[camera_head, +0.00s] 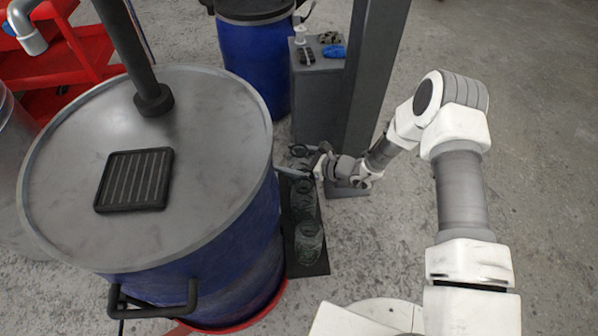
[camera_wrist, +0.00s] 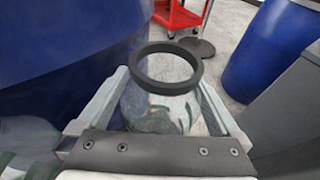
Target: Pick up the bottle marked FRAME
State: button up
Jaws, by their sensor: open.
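Several clear glass bottles stand in a row on a dark strip (camera_head: 312,262) beside the blue drum. The nearest bottle (camera_head: 309,242) and a middle bottle (camera_head: 303,203) stand in front of my gripper (camera_head: 302,165). My gripper (camera_wrist: 162,78) is open at the far end of the row. In the wrist view a clear bottle (camera_wrist: 160,108) with a black ring rim (camera_wrist: 167,50) shows between the two fingers. I cannot tell whether they touch it. Another glass bottle (camera_wrist: 28,138) is partly visible at lower left. No FRAME marking is readable.
A large blue drum (camera_head: 225,245) with a metal lid stands close left of the row. A grey post (camera_head: 362,85) and a grey cabinet (camera_head: 316,95) stand behind it. Another blue drum (camera_head: 252,60) is farther back. The concrete floor at right is clear.

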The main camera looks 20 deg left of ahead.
jog(key=c, duration=1.1)
jog(key=shift+c, duration=0.2)
